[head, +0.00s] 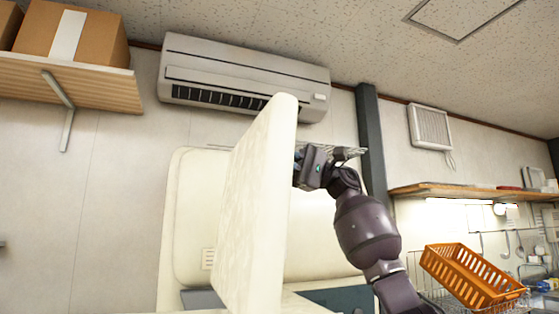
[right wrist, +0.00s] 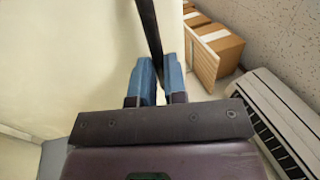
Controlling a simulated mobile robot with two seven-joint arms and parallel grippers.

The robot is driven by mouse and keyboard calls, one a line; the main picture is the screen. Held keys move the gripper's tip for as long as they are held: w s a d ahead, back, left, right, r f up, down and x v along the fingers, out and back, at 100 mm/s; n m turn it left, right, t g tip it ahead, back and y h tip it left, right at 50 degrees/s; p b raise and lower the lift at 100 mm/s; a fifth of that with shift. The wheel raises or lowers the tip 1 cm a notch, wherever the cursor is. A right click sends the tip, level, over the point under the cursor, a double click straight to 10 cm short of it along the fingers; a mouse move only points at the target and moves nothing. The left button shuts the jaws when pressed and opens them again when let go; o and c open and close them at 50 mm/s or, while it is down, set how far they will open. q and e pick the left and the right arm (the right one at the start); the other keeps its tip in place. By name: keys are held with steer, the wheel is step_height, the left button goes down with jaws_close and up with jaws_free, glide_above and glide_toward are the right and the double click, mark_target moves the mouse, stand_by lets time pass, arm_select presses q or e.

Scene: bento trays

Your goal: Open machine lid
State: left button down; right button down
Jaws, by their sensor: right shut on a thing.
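The machine lid (head: 255,210) is a thick cream panel standing nearly upright in the middle of the head view. Behind it is the machine's cream back panel (head: 190,190). My right arm comes up from the lower right, and its gripper is at the lid's right side, partly hidden by the lid in the head view. In the right wrist view the blue fingers of my right gripper (right wrist: 162,80) are shut on a narrow dark strip (right wrist: 149,30) at the lid. I cannot tell whether the strip is the lid's edge or a handle. My left gripper is not in view.
An air conditioner (head: 245,80) hangs on the wall above. A shelf (head: 70,82) with cardboard boxes is at the upper left. An orange basket (head: 470,278) stands at the lower right, below another wall shelf (head: 455,191). A dark post (head: 372,140) rises behind my right arm.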

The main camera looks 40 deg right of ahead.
steer(key=c, duration=1.2)
jaws_free()
steer(key=shift+o, duration=0.2)
steer(key=b+v, duration=0.1)
steer(key=v, duration=0.9)
steer(key=shift+d, duration=0.35)
steer(key=shift+f, duration=0.1)
